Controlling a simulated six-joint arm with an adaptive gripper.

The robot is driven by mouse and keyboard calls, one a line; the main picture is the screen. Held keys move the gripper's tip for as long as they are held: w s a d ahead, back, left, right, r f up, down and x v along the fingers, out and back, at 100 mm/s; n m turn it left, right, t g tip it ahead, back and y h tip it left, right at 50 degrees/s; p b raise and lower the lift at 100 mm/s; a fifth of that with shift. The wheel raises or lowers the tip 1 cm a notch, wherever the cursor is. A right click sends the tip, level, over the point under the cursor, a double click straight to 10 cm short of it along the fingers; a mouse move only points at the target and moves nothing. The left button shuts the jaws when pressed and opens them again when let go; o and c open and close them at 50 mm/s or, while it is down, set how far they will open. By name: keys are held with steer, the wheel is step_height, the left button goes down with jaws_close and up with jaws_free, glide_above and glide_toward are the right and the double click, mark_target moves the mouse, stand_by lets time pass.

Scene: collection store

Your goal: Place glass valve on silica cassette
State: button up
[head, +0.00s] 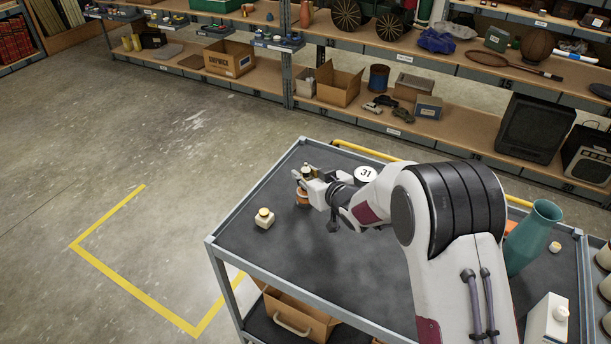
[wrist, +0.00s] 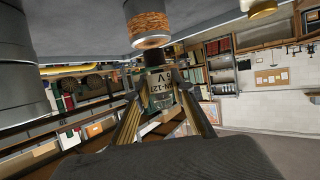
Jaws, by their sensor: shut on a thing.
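The glass valve (wrist: 160,82) is a clear tube with a printed label and a dark base. My gripper (wrist: 165,112) is shut on it, one finger on each side. In the head view my gripper (head: 308,179) is over the far left part of the cart top. The silica cassette (wrist: 149,22) appears to be the short cylinder with orange-brown grains and a pale end; it also shows in the head view (head: 302,197), directly below the gripper. In the wrist view, which looks upside down, the valve's dark base faces the cassette's pale end. I cannot tell whether they touch.
A cylinder marked 31 (head: 366,174) stands right of the gripper. The cart top (head: 310,255) is clear toward the front.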

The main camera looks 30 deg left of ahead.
steer(key=shift+f, duration=0.3)
steer(key=shift+f, duration=0.1)
steer(key=o, duration=1)
steer(key=shift+s+d+r, duration=0.2)
steer(key=shift+d+r, duration=0.15)
steer(key=shift+d, duration=0.05)
steer(key=shift+v, duration=5.55)
